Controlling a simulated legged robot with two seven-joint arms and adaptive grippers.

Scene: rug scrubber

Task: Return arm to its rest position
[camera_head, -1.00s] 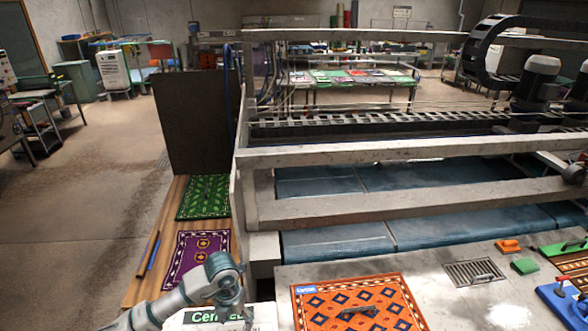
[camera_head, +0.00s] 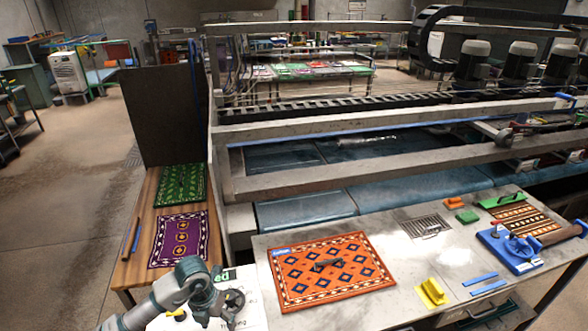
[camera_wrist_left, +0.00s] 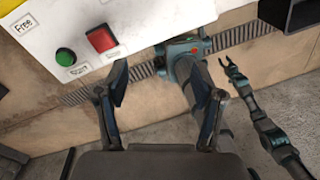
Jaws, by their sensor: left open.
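My left arm enters the head view at the lower left. My right gripper does not show in the head view.
An orange patterned rug (camera_head: 325,268) lies on the grey table, with a yellow block (camera_head: 432,292) and a blue tool (camera_head: 510,248) to its right. A purple rug (camera_head: 180,239) and a green rug (camera_head: 181,185) lie on the wooden board at left. Metal machine rails stand behind.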

